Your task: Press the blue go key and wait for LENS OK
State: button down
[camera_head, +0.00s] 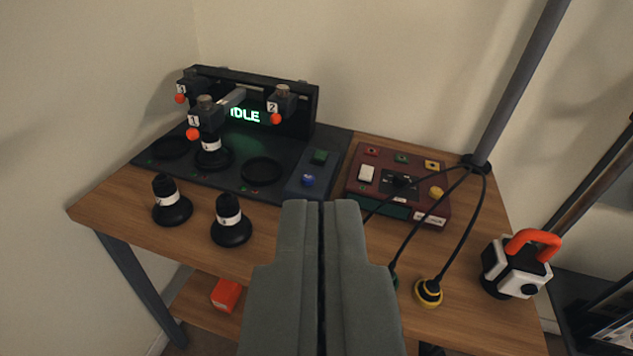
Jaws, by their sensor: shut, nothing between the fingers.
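The blue go key (308,180) sits on a small dark panel (297,188) at the right end of the black lens station. A green key (320,157) is just behind it on the same panel. The station's display (245,115) glows green and reads IDLE, with its first letter partly covered by an arm of the station. My gripper (321,203) is shut and empty. In the picture its fingertips are just below the blue key; they appear apart from it, but the height gap is hard to judge.
Two black lens pieces (171,207) stand at the table's front left; another sits in the station (213,158) under arm 1. A red control box (402,185) with cables is right of the keys. A white-and-black block with an orange handle (518,264) stands at the right.

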jog(key=w+f+n+g, duration=0.2)
jog(key=w, duration=0.7)
jog(key=w+f+n+g, duration=0.2)
jog(key=w, duration=0.8)
jog(key=n+g, duration=0.3)
send_over(308, 181)
notch_tip(308, 181, down, 11)
jog(key=shift+f, duration=0.1)
jog(key=shift+f, duration=0.1)
jog(key=shift+f, duration=4.3)
jog(key=shift+f, duration=0.4)
